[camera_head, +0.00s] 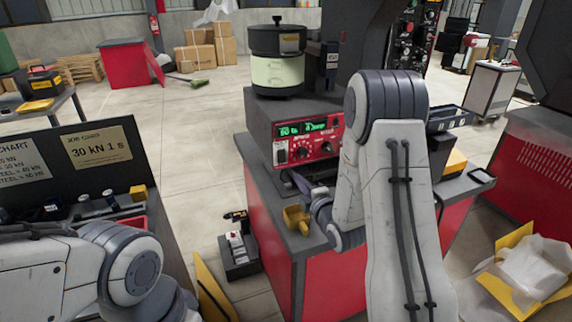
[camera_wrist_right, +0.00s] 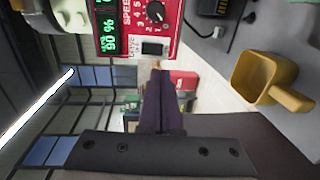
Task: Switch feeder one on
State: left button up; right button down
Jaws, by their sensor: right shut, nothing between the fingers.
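The feeder's red control panel (camera_head: 308,137) faces me on a dark box, with lit green readouts and knobs. A dark bowl stack (camera_head: 277,72) with a pale green band stands on top. In the right wrist view the panel (camera_wrist_right: 179,22) fills the top, with a green readout (camera_wrist_right: 109,36), a knob (camera_wrist_right: 155,12) and a black rocker switch (camera_wrist_right: 152,48). I cannot tell the switch's position. My right gripper (camera_wrist_right: 158,68) is shut and empty, its tips close to the switch; contact is unclear. In the head view, my arm partly hides the panel's right side. My left gripper is not visible.
A yellow scoop (camera_head: 297,218) lies on the bench beside my right wrist; it also shows in the right wrist view (camera_wrist_right: 262,80). A black tray (camera_head: 452,117) stands to the right. A job card (camera_head: 96,146) stands on the left bench.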

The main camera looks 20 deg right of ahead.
jog(key=w+p, duration=0.1)
jog(key=w, duration=0.2)
jog(key=w+f, duration=0.1)
jog(key=w, duration=0.3)
jog(key=w+p, duration=0.1)
jog(key=w, duration=0.2)
jog(key=shift+w+a+f+p, duration=0.15)
jog(key=shift+w+a+p, duration=0.05)
jog(key=shift+w+p, duration=0.2)
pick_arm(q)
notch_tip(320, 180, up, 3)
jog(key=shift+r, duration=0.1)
pick_arm(e)
jog(key=shift+w, duration=0.1)
jog(key=shift+f, duration=0.1)
jog(key=shift+f+b, duration=0.15)
jog(key=shift+b, duration=0.4)
jog(key=shift+w+b, duration=0.15)
jog(key=shift+b, duration=0.2)
jog(key=shift+s, duration=0.2)
pick_arm(q)
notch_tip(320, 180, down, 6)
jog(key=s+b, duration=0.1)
jog(key=b, duration=0.3)
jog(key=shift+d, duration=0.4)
pick_arm(e)
send_near(283, 161)
jog(key=s+f, duration=0.2)
jog(key=s, duration=0.5)
jog(key=shift+f, duration=0.3)
